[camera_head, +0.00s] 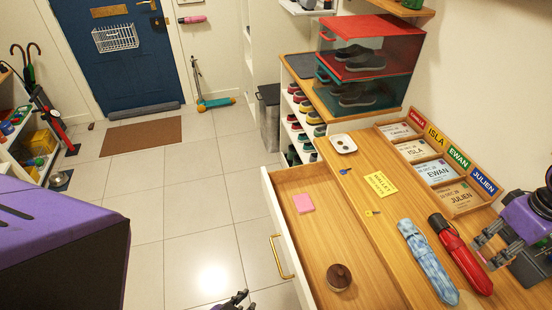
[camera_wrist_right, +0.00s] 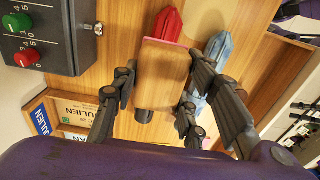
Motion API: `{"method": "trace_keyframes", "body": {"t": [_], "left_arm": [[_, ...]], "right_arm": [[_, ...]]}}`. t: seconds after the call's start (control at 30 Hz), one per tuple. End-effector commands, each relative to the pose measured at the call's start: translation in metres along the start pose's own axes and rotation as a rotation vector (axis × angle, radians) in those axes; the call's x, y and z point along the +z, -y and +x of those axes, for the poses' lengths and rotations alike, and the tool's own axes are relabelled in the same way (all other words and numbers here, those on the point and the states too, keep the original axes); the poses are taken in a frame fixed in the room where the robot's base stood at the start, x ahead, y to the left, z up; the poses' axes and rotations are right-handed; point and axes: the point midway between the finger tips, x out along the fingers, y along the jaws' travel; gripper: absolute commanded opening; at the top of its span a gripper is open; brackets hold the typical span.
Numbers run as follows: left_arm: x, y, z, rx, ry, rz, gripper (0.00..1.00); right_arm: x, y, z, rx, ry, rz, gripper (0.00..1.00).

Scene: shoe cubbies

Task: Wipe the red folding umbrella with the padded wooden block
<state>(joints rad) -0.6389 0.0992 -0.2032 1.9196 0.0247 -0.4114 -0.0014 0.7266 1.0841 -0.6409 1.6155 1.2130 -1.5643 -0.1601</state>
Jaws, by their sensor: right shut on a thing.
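The red folding umbrella (camera_head: 460,254) lies on the wooden top beside the blue patterned umbrella (camera_head: 427,262). My right gripper (camera_head: 490,247) is just right of the red umbrella. In the right wrist view, its fingers (camera_wrist_right: 158,92) are shut on the wooden block (camera_wrist_right: 163,75), which has a pink pad edge. The block covers the middle of the red umbrella (camera_wrist_right: 168,23), whose dark handle end shows below it. I cannot tell whether the pad touches the umbrella. My left gripper (camera_head: 236,301) shows only partly at the bottom edge, and its opening is unclear.
An open drawer (camera_head: 318,240) holds a pink pad (camera_head: 304,203) and a round brown object (camera_head: 340,277). A name-card tray (camera_head: 462,205) stands behind the umbrellas. A dark box with knobs (camera_wrist_right: 45,35) is close to my right gripper. A yellow card (camera_head: 381,184) lies on the top.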

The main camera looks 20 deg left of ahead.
Motion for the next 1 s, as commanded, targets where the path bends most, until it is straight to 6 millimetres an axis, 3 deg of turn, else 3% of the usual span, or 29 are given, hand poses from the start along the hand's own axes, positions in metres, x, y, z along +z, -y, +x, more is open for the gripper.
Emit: {"method": "trace_keyframes", "body": {"t": [0.33, 1.0], "left_arm": [[-0.002, -0.001, 0.001, 0.001, -0.003, 0.000, 0.15], [-0.002, -0.002, 0.001, 0.002, -0.003, -0.004, 0.15]], "right_arm": [[-0.003, -0.008, -0.028, 0.001, 0.000, 0.002, 0.16], [-0.003, -0.008, -0.029, 0.001, 0.000, 0.003, 0.16]]}}
